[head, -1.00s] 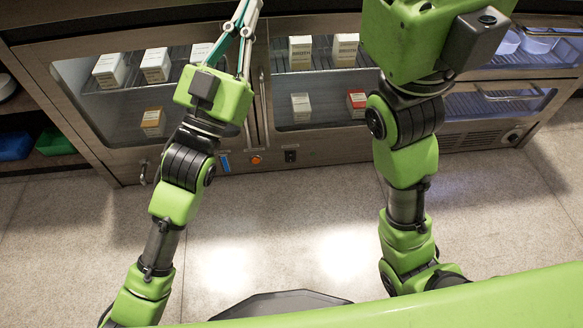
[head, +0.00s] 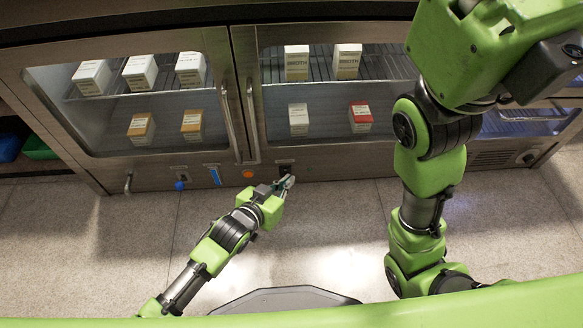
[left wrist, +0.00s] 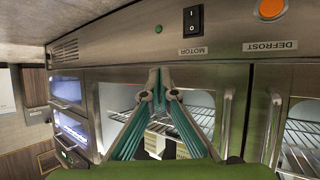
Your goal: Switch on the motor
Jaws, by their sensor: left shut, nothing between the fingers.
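The motor switch is a black rocker (left wrist: 193,20) marked I and O, above a MOTOR label, on the steel panel of the refrigerated cabinet. I cannot tell which side is pressed. In the head view it is a small dark patch (head: 285,168) just beyond my left gripper (head: 289,182). My left gripper is shut and empty, its tips close to the panel. In the left wrist view its fingertips (left wrist: 163,82) are below and left of the rocker, apart from it in the picture. My right arm rises on the right; its fingers are out of view.
An orange DEFROST button (left wrist: 269,9) is beside the rocker; in the head view it is left of my gripper (head: 248,173). A blue strip (head: 215,175) and a blue-tipped valve (head: 180,185) are further left. A small green dot (left wrist: 158,29) is on the panel. Door handles (head: 229,125) stick out above.

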